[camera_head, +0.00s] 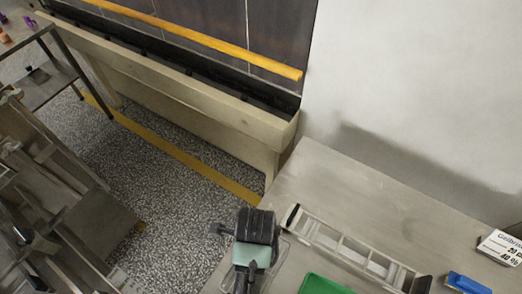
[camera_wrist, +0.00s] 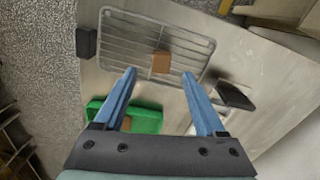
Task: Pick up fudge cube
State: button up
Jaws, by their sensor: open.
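A brown cube (camera_wrist: 160,62), which looks like the fudge cube, sits on a wire rack (camera_wrist: 113,45) in the wrist view. My gripper (camera_wrist: 159,74) is open, its two blue fingers spread wide. The cube shows between and slightly beyond the fingertips, and nothing is held. Another brown piece (camera_wrist: 125,122) is partly visible in a green tray (camera_wrist: 148,120), behind the left finger. In the head view my gripper (camera_head: 248,278) is over the near left part of the table, and the cube is hidden from view there.
The green tray (camera_head: 322,286) is at the bottom of the head view. A long pale frame with dark ends (camera_head: 345,246) lies on the grey table (camera_head: 340,185). A blue object (camera_head: 467,283) and a printed card (camera_head: 500,248) are at right. A black block (camera_wrist: 86,42) stands beside the rack.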

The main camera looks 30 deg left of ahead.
jog(key=shift+w+f, duration=0.1)
jog(key=shift+f, duration=0.6)
jog(key=shift+f+p, duration=0.4)
jog(key=shift+f, duration=2.15)
jog(key=c, duration=1.1)
jog(key=shift+r, duration=0.1)
